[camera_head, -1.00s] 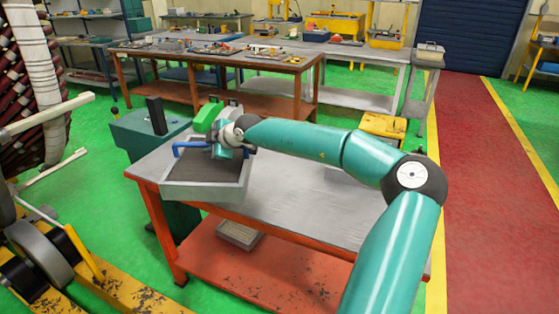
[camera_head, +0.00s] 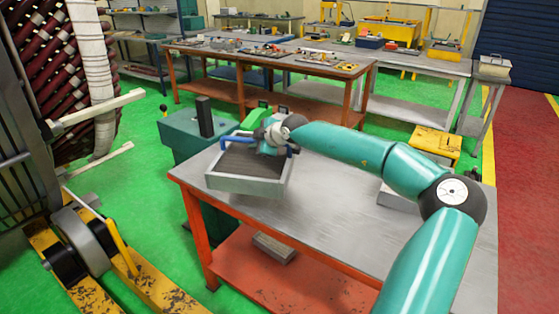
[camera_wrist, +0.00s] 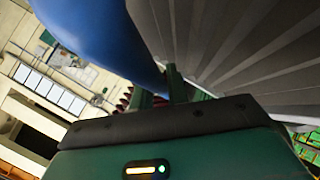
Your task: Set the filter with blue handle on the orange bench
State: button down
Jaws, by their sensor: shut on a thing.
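The filter (camera_head: 250,184) is a grey square frame with a dark inside and a blue handle (camera_head: 234,140). It shows over the left end of the orange bench (camera_head: 340,205), which has a grey top and orange legs. I cannot tell whether its underside touches the top. My gripper (camera_head: 268,140) is shut on the filter at its far side, by the blue handle; the fingers are partly hidden. In the wrist view the blue handle (camera_wrist: 105,35) and the grey pleated filter (camera_wrist: 240,45) fill the upper part, close to the jaws (camera_wrist: 175,88).
A green cabinet (camera_head: 185,135) with a dark post stands behind the bench's left end. A grey block (camera_head: 398,198) lies on the bench at right, beside my arm. The middle of the top is clear. A yellow stool (camera_head: 435,141) stands behind.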

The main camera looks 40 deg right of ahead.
jog(key=w+d+f, duration=0.2)
jog(key=w, duration=0.1)
jog(key=w+d, duration=0.1)
jog(key=w, duration=0.1)
jog(key=shift+f, duration=0.4)
jog(key=w+d+f, duration=0.1)
jog(key=f, duration=0.1)
jog(key=w+d+f, duration=0.1)
jog(key=f, duration=0.1)
jog(key=w+d+f, duration=0.1)
jog(key=w, duration=0.1)
jog(key=shift+f, duration=0.4)
jog(key=shift+w+f, duration=0.1)
jog(key=shift+f, duration=1.55)
jog(key=c, duration=1.4)
grip_release()
jog(key=shift+f, duration=0.15)
jog(key=shift+o, duration=0.2)
